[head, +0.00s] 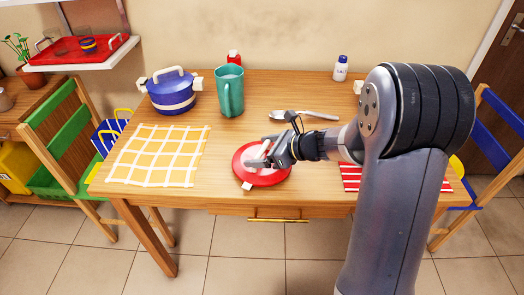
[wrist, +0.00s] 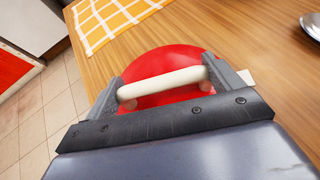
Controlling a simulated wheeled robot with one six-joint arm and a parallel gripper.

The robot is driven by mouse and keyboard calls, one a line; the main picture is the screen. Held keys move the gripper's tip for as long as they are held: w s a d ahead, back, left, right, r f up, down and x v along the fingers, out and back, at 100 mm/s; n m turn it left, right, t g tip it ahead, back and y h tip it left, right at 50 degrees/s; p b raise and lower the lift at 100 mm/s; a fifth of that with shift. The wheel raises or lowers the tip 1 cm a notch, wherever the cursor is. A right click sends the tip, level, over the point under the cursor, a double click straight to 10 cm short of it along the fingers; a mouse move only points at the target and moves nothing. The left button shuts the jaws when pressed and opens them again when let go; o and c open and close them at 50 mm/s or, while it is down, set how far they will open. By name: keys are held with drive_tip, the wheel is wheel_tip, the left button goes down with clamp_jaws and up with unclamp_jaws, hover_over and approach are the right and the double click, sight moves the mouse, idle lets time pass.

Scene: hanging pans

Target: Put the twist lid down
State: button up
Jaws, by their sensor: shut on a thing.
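The twist lid (head: 268,177) is a round red disc with a cream bar handle and pale tabs at its rim. It is level or nearly so, at the front middle of the wooden table. My gripper (head: 262,160) is shut on its handle. In the wrist view the fingers (wrist: 165,88) sit at the two ends of the cream handle, with the red lid (wrist: 185,57) below. I cannot tell whether the lid touches the tabletop or is slightly above it. My gripper hides part of it.
A yellow checked cloth (head: 158,156) lies left of the lid, and a red striped cloth (head: 351,178) lies right. Behind stand a blue pot (head: 171,97), a teal pitcher (head: 230,95), a red bottle (head: 234,58) and a white bottle (head: 340,70). A spoon (head: 312,115) lies behind the gripper.

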drive_tip(key=shift+f, duration=0.1)
drive_tip(key=o, duration=0.9)
drive_tip(key=shift+d+r, duration=0.15)
drive_tip(key=shift+r, duration=0.1)
drive_tip(key=p+v, duration=0.1)
drive_tip(key=v, duration=1)
drive_tip(key=shift+s+d+p, duration=0.15)
drive_tip(key=shift+d+p, duration=0.1)
drive_tip(key=shift+p, duration=0.05)
